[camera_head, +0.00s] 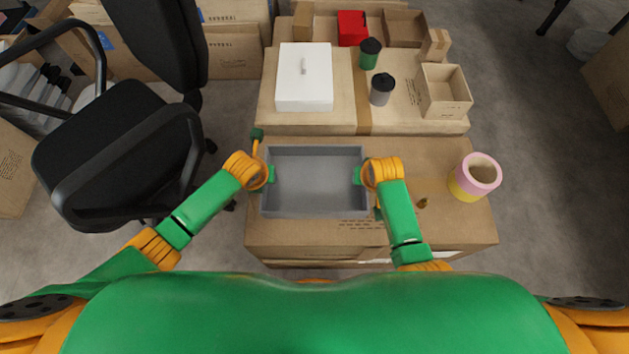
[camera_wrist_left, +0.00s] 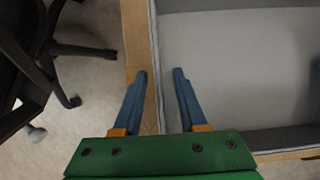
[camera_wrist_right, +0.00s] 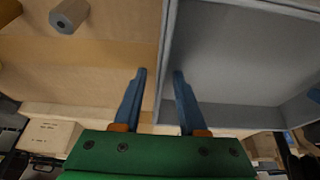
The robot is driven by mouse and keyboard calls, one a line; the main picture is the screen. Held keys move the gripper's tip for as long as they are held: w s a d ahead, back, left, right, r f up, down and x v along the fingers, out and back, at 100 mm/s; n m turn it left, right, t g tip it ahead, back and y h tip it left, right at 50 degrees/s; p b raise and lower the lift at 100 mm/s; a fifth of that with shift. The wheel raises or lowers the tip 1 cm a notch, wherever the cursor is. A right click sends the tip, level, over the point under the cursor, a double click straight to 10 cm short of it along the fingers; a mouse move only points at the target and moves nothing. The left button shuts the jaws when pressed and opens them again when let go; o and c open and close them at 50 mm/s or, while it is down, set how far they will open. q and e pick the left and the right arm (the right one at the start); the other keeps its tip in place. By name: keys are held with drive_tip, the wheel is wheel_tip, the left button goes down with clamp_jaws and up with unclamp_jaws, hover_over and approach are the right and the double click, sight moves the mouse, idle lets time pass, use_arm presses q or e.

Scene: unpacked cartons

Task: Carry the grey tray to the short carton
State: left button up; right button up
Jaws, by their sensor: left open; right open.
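The grey tray (camera_head: 315,152) lies flat and empty on the near brown carton (camera_head: 285,234). My left gripper (camera_head: 267,175) is open at the tray's left wall. In the left wrist view, the fingers (camera_wrist_left: 160,73) stand on either side of that wall, one outside and one over the inside. My right gripper (camera_head: 363,175) is open at the tray's right wall, and in the right wrist view its fingers (camera_wrist_right: 159,71) likewise straddle the wall. Behind stands another carton (camera_head: 320,122). I cannot tell for sure which carton is the shorter.
On the back carton are a white box (camera_head: 304,88), a green canister (camera_head: 369,55), a grey canister (camera_head: 382,90), a red box (camera_head: 352,28) and an open small carton (camera_head: 443,106). A pink and yellow tape roll (camera_head: 466,189) sits right. A black chair (camera_head: 110,150) stands close left.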

use_arm(q)
clamp_jaws()
use_arm(e)
clamp_jaws()
idle(1.0)
